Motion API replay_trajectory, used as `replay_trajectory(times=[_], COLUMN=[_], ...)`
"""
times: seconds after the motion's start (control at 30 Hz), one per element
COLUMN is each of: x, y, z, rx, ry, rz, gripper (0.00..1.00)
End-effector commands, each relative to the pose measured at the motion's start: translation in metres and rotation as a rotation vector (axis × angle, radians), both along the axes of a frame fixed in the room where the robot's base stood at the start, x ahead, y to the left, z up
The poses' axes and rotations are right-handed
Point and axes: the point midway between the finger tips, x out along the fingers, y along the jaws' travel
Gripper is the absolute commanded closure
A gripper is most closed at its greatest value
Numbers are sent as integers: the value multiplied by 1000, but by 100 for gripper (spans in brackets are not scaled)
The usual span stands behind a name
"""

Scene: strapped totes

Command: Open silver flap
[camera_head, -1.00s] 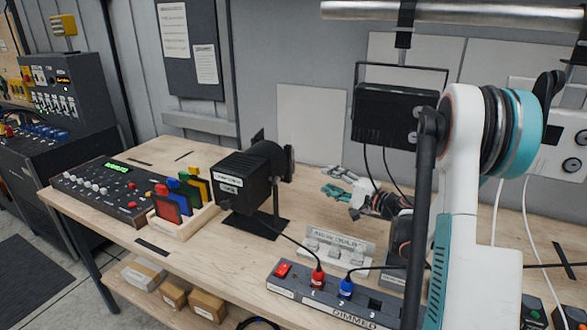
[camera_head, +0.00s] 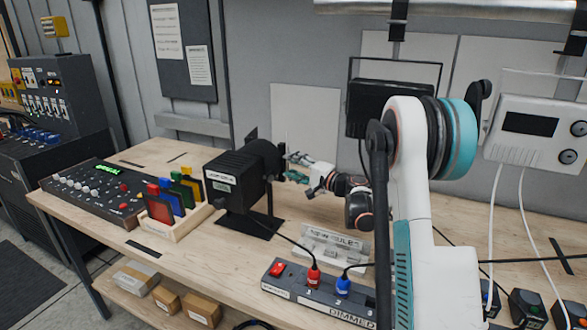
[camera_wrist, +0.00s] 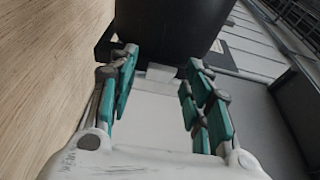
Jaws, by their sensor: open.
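The black spotlight (camera_head: 236,182) stands on the bench in the head view, and its dark round body (camera_wrist: 170,22) fills the top of the wrist view. My gripper (camera_head: 291,169) is at the right end of the spotlight. In the wrist view my gripper (camera_wrist: 162,64) has its teal-padded fingers spread apart. A small pale grey tab (camera_wrist: 160,73) lies between the fingertips, just below the dark body. It may be the silver flap, but I cannot tell for sure. No silver flap can be made out in the head view. I see nothing gripped.
A wooden rack of coloured slides (camera_head: 177,218) and a control desk (camera_head: 95,193) stand left of the spotlight. A grey power strip (camera_head: 316,290) with red and blue plugs and a clear label stand (camera_head: 334,250) are in front. Cables cross the bench.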

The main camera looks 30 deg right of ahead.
Motion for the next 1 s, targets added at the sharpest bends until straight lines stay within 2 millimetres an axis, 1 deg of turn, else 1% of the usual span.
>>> replay_trajectory(times=[0.23,0.27,0.3,0.37,0.4,0.43,0.63,0.83,1.0], x=[0,0,0,0,0,0,1,2,1], y=[0,0,0,0,0,0,2,7,7], z=[0,0,0,0,0,0,0,0,0], rx=[0,0,0,0,0,0,0,0,0], ry=[0,0,0,0,0,0,0,0,0], rz=[0,0,0,0,0,0,-10,-97,-132], gripper=[55,62,71,84,94,100,100,100,100])
